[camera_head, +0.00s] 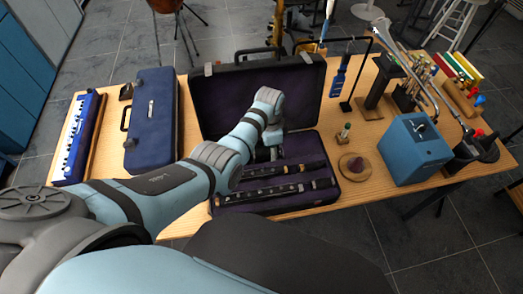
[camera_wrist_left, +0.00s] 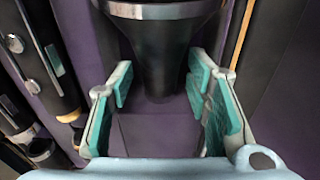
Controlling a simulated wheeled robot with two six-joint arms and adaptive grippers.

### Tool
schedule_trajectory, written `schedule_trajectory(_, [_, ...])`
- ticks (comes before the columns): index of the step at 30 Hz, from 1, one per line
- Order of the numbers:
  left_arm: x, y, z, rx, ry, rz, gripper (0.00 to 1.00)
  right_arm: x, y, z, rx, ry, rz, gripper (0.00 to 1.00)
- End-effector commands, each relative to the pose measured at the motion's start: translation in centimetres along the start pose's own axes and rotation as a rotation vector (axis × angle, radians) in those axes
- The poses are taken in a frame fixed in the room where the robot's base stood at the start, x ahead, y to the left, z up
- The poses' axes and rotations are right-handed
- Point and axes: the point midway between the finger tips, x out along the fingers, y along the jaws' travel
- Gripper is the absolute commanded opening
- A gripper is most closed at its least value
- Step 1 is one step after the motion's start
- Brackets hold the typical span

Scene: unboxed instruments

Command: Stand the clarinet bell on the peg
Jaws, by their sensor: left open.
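The clarinet bell (camera_wrist_left: 160,45) is black and flared, with a silver ring, and lies in the purple-lined case in the left wrist view. My left gripper (camera_wrist_left: 160,80) is open, with its green-padded fingers on either side of the bell's narrower part; dark gaps show between pads and bell. In the head view my left gripper (camera_head: 265,154) reaches down into the open case (camera_head: 228,208), and the arm mostly hides the bell. The peg (camera_head: 356,165) is a purple cone upright on a round wooden base, right of the case. My right gripper is not in view.
Black clarinet joints (camera_head: 275,190) lie in the case in front of my gripper; the raised lid (camera_head: 225,95) stands behind. A small bottle (camera_head: 344,132) stands behind the peg, and a blue box (camera_head: 415,150) to its right. A closed blue case (camera_head: 152,120) lies at left.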

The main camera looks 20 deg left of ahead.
Motion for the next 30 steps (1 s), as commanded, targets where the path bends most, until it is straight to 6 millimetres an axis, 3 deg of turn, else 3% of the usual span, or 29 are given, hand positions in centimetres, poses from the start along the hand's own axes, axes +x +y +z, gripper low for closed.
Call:
schedule_trajectory(4, [0.03,-0.03,0.01,0.0,0.0,-0.001,0.45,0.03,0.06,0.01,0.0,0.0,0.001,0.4])
schedule_trajectory(13, [0.05,-0.02,0.01,0.0,0.0,-0.001,0.0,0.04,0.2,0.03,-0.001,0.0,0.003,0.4])
schedule_trajectory(30, [-0.68,-0.03,-0.05,0.0,0.0,-0.001,0.0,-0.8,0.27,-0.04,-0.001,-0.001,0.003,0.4])
